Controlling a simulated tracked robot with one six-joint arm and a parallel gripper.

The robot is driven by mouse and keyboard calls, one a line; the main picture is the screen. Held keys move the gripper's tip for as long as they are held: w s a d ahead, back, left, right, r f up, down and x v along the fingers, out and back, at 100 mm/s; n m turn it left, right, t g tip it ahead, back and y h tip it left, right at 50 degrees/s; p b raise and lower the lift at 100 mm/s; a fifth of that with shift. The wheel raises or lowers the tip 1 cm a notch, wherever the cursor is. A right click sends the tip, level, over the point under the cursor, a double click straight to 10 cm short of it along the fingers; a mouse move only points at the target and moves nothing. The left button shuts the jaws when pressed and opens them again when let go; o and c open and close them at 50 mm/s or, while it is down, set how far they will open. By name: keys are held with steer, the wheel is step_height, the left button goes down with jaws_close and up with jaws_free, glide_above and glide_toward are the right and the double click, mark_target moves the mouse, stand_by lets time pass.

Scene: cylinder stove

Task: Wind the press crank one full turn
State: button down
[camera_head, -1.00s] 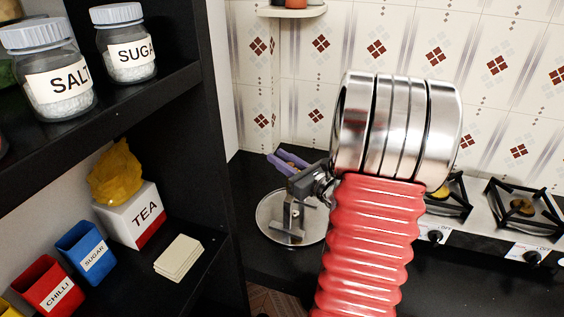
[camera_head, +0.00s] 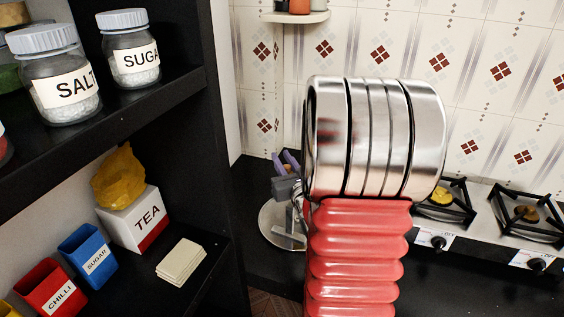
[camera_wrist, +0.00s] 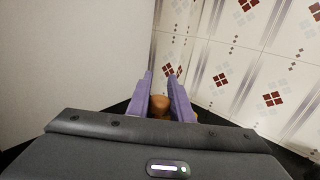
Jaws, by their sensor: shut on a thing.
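My gripper (camera_head: 284,157) has purple fingers and shows beyond my arm, above the dark counter near the back corner. In the wrist view its two fingers (camera_wrist: 160,77) stand either side of a rounded orange-brown knob (camera_wrist: 159,103), and they are shut on it. The knob appears to be the crank's handle; the crank arm and the press body cannot be made out. A round shiny metal plate (camera_head: 268,224) lies on the counter below my gripper. My red and chrome arm hides much of this area in the head view.
The black shelf unit (camera_head: 222,150) rises close on the left, with a salt jar (camera_head: 62,88), a sugar jar (camera_head: 133,58) and a tea box (camera_head: 138,217). The tiled wall (camera_head: 480,60) is behind. A gas stove (camera_head: 470,215) stands to the right.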

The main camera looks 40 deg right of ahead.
stand_by(0.4)
steer(key=c, duration=1.6)
jaws_free()
steer(key=shift+o, duration=0.2)
